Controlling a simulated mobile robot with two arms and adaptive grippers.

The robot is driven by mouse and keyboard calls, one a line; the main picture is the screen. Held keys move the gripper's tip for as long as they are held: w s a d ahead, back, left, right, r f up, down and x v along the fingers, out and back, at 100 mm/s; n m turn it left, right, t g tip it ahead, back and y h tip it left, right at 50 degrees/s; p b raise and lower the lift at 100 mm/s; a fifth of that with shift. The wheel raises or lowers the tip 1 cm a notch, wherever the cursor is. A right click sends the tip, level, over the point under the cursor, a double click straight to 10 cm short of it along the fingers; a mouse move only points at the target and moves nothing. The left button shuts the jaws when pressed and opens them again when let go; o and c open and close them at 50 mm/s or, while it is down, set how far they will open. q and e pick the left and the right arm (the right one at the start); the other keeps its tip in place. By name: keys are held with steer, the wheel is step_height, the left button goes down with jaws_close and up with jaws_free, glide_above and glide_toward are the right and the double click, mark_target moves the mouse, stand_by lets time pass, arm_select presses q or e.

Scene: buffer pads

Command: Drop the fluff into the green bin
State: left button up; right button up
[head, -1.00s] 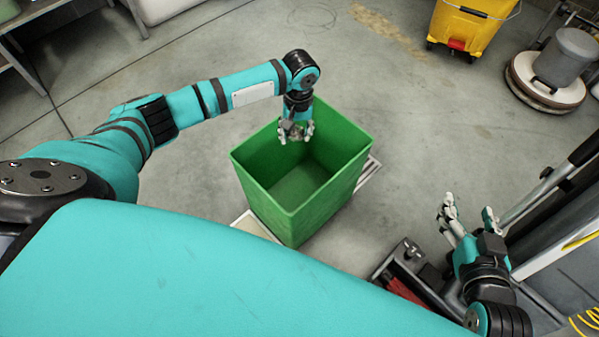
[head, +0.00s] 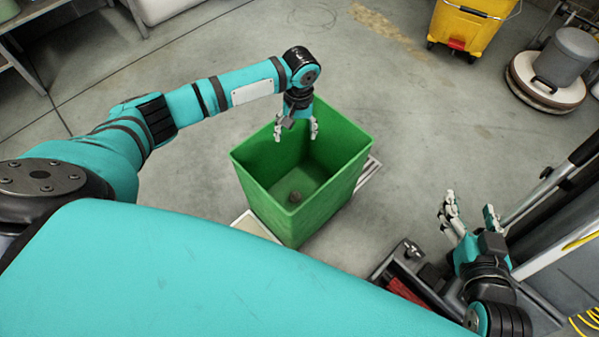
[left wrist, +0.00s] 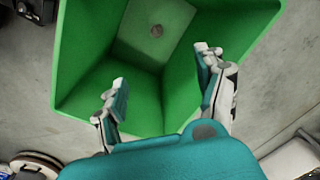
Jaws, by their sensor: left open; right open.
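The green bin (head: 262,192) stands open-topped in the middle of the head view. A small grey-brown lump of fluff (head: 295,197) lies inside on the bin's floor; it also shows in the left wrist view (left wrist: 156,31). My left gripper (head: 296,135) is open and empty above the bin's far side, its fingers pointing down into the opening. In the left wrist view the open fingers (left wrist: 163,70) are spread apart with the bin (left wrist: 85,60) below them. My right gripper (head: 468,215) is open and empty at the right, apart from the bin.
The bin stands on a pale base (head: 254,222). A yellow mop bucket (head: 468,25) and a round floor machine (head: 566,62) stand at the back right. A dark cart with a metal handle (head: 408,262) is near my right gripper. The floor left of the bin is clear.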

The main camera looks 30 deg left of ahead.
arm_select(q)
step_height(320, 180, up, 11)
steer(key=shift+d+r, duration=0.15)
steer(key=shift+d, duration=0.1)
steer(key=shift+w, duration=0.1)
stand_by(0.3)
